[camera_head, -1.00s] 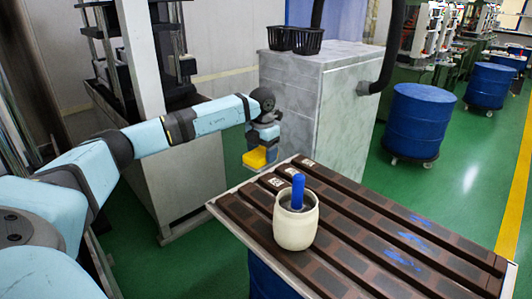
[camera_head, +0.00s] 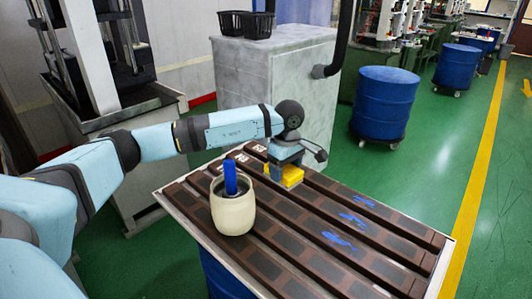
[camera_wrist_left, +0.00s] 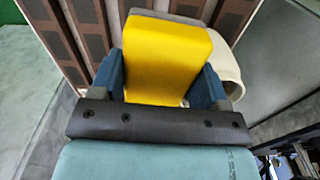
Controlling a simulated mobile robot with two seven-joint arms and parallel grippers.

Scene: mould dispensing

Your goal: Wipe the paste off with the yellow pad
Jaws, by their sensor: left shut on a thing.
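My left gripper (camera_head: 287,170) is shut on the yellow pad (camera_head: 291,176) and holds it over the far part of the brown slatted mould table (camera_head: 262,262). In the left wrist view the yellow pad (camera_wrist_left: 166,62) sits between the two blue fingers. Blue paste smears lie on the slats: one at the front (camera_head: 338,240), one in the middle (camera_head: 354,220) and one farther back (camera_head: 364,201). The pad is to the left of them and apart from them. My right gripper is not in view.
A cream pot (camera_head: 233,212) with a blue handle (camera_head: 230,178) stands on the table's left part; its side also shows in the left wrist view (camera_wrist_left: 229,62). A grey cabinet (camera_head: 275,75) with black baskets stands behind. A blue drum (camera_head: 384,103) is at the back right.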

